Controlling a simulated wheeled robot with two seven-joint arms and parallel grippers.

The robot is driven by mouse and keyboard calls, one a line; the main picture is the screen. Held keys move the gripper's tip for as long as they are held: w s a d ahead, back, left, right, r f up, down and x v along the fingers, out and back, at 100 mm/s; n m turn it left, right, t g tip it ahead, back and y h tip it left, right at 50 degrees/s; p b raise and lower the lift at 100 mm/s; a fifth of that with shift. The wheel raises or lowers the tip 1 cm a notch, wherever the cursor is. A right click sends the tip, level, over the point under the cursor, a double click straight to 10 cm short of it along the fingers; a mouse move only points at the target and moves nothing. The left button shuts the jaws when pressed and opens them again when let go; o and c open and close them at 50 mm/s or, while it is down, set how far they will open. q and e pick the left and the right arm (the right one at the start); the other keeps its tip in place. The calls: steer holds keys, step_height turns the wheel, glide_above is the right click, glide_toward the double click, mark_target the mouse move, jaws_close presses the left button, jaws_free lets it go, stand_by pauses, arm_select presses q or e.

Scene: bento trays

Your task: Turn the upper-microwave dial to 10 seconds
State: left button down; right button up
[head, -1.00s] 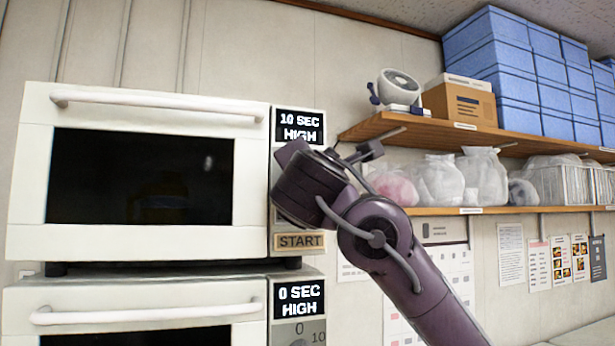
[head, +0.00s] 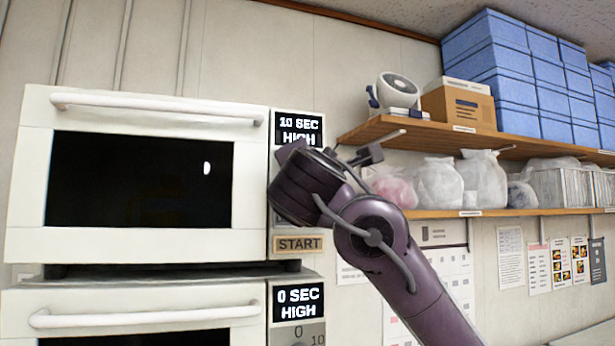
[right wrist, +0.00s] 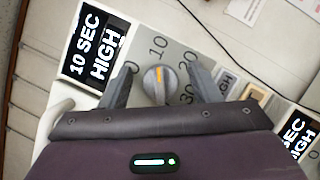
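The upper microwave (head: 140,242) is white with a dark window, and its display (head: 298,129) reads "10 SEC HIGH". The same display shows in the right wrist view (right wrist: 94,48). The grey round dial (right wrist: 156,86) has an orange mark pointing at the printed 10. In the head view my right arm hides the dial. My right gripper (right wrist: 160,68) faces the panel, its two fingers apart on either side of the dial, with gaps visible between each finger and the dial. My left gripper is not in view.
The START button (head: 299,244) is below my right gripper's wrist. The lower microwave (head: 140,293) shows "0 SEC HIGH" (head: 298,302). To the right are wooden shelves (head: 440,131) with a small fan (head: 397,90), a cardboard box (head: 458,107), blue boxes (head: 500,60) and bags (head: 480,178).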

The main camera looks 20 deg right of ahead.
steer(key=b+v, duration=0.3)
steer(key=v, duration=0.4)
steer(key=shift+s+b, duration=0.3)
steer(key=shift+s, duration=0.1)
steer(key=shift+a+f, duration=0.15)
